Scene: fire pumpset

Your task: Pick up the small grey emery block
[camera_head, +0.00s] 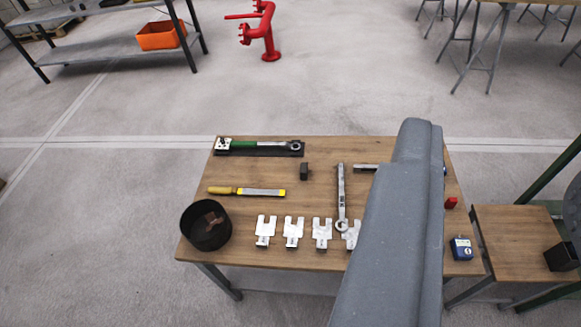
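A small dark grey block (305,171), which looks like the emery block, sits on the wooden table (265,174) near the middle of its top. It stands apart from the tools around it, between the green-handled wrench and the row of metal shims. My gripper is not in view. A large grey link of my arm crosses the right part of the table and hides what lies under it.
Around the block are a green-handled torque wrench (258,146) on a dark tray, a yellow-handled file (247,191), a long spanner (341,195), slotted shims (265,229) and a dark round tin (206,225). A blue tape measure (462,248) is at right.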

